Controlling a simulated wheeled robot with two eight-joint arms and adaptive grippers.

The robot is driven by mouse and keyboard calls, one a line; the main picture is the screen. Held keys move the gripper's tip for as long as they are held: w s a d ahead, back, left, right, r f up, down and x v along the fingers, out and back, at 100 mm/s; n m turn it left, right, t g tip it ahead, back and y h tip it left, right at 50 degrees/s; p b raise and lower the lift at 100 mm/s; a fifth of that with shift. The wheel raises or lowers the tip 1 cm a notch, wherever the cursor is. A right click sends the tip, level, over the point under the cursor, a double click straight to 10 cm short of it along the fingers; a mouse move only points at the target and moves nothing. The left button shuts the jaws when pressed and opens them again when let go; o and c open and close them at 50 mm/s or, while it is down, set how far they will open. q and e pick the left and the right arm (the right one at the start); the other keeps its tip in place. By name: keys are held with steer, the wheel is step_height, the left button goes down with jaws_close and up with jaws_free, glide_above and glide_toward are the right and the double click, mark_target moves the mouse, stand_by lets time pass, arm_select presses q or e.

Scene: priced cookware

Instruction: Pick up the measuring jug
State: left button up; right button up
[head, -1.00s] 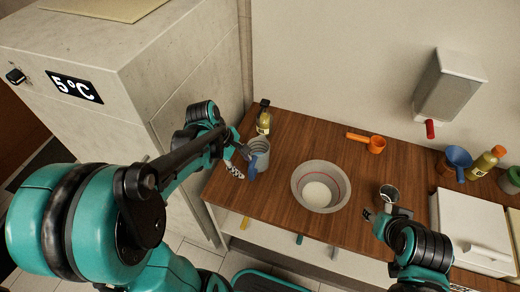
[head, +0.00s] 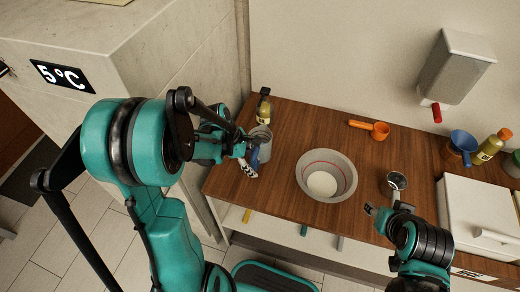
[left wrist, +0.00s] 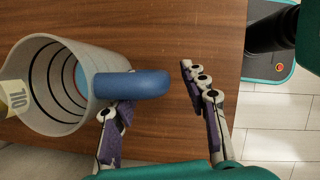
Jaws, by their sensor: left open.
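The measuring jug (head: 265,150) is a grey, see-through vessel with a blue handle, on the left end of the wooden counter. In the left wrist view the jug (left wrist: 42,88) shows dark ring marks inside, a pale "710" tag at its left and the handle pointing right. My left gripper (head: 247,162) is at the jug's handle side. In the left wrist view the left gripper (left wrist: 158,98) is open, one finger close by the handle and the other apart to its right; contact cannot be told. My right gripper (head: 387,209) looks open, near a small metal cup (head: 396,181).
A large grey bowl (head: 327,176) stands mid-counter. A bottle (head: 264,110) stands just behind the jug. An orange scoop (head: 379,131), a blue funnel-like vessel (head: 462,146) and another bottle (head: 490,149) are along the back. Bare wood lies between jug and bowl.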

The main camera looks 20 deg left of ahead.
mark_target(254, 158)
arm_select(q)
steer(key=shift+r, duration=0.1)
steer(key=shift+c, duration=0.6)
jaws_close()
steer(key=shift+r, duration=0.15)
steer(key=shift+r+p, duration=0.55)
steer(key=shift+r, duration=0.25)
steer(key=r, duration=0.1)
steer(key=r+p, duration=0.1)
steer(key=shift+d+r, duration=0.2)
steer(key=shift+r, duration=0.1)
steer(key=w+d+r+p, duration=0.2)
steer(key=d+r, duration=0.4)
steer(key=d, duration=0.5)
steer(key=shift+r+p, duration=0.2)
steer(key=shift+p, duration=0.55)
steer(key=shift+w, duration=0.1)
